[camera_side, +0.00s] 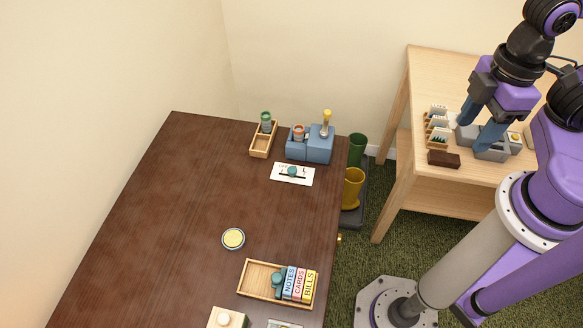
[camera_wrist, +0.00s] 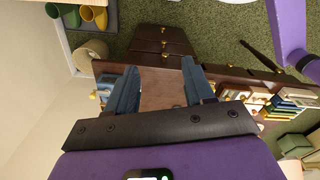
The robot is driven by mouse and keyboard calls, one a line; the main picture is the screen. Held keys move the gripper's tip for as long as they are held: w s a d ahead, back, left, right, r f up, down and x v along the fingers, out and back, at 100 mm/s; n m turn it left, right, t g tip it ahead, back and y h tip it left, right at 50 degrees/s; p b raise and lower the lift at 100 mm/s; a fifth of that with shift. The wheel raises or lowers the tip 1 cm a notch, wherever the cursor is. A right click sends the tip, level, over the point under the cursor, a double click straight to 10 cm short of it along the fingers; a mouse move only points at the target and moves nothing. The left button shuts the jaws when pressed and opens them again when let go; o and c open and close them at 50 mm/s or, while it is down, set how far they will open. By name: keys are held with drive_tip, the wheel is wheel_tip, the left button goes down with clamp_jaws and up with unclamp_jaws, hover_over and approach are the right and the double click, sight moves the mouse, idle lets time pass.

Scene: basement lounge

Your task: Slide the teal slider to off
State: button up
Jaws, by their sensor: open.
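The teal slider (camera_side: 292,171) is a small round knob on a dark slot in a white plate (camera_side: 305,179), flat on the dark wooden table near its far right corner. The knob stands around the middle of the slot; the plate's markings are too small to read. My gripper (camera_side: 473,134) is open, over the light wooden table at the right, well apart from the slider. In the wrist view, its two blue fingers (camera_wrist: 160,78) are spread with nothing between them. I cannot make out the slider in the wrist view.
A blue holder (camera_side: 318,151) and a wooden box (camera_side: 258,146) stand just behind the plate. A yellow dish (camera_side: 233,239) and a wooden tray (camera_side: 251,276) with labelled blocks are nearer. Boots (camera_side: 353,190) stand in the gap between tables. The dark table's left half is clear.

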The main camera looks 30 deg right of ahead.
drive_tip(key=w+a+m+g, duration=0.1)
drive_tip(key=w+a+m, duration=0.4)
drive_tip(key=w+a, duration=0.4)
drive_tip(key=m+g, duration=0.2)
drive_tip(key=m, duration=0.7)
hover_over(292, 167)
drive_tip(key=d, duration=0.3)
wheel_tip(292, 167, down, 6)
drive_tip(key=w+f+m+g+y, duration=0.1)
drive_tip(key=w+f+m+y, duration=0.1)
drive_tip(key=w+f+m, duration=0.35)
drive_tip(key=shift+n, duration=0.45)
drive_tip(key=x, duration=1.7)
drive_tip(key=shift+w+d+f, duration=0.3)
drive_tip(key=shift+d, duration=0.1)
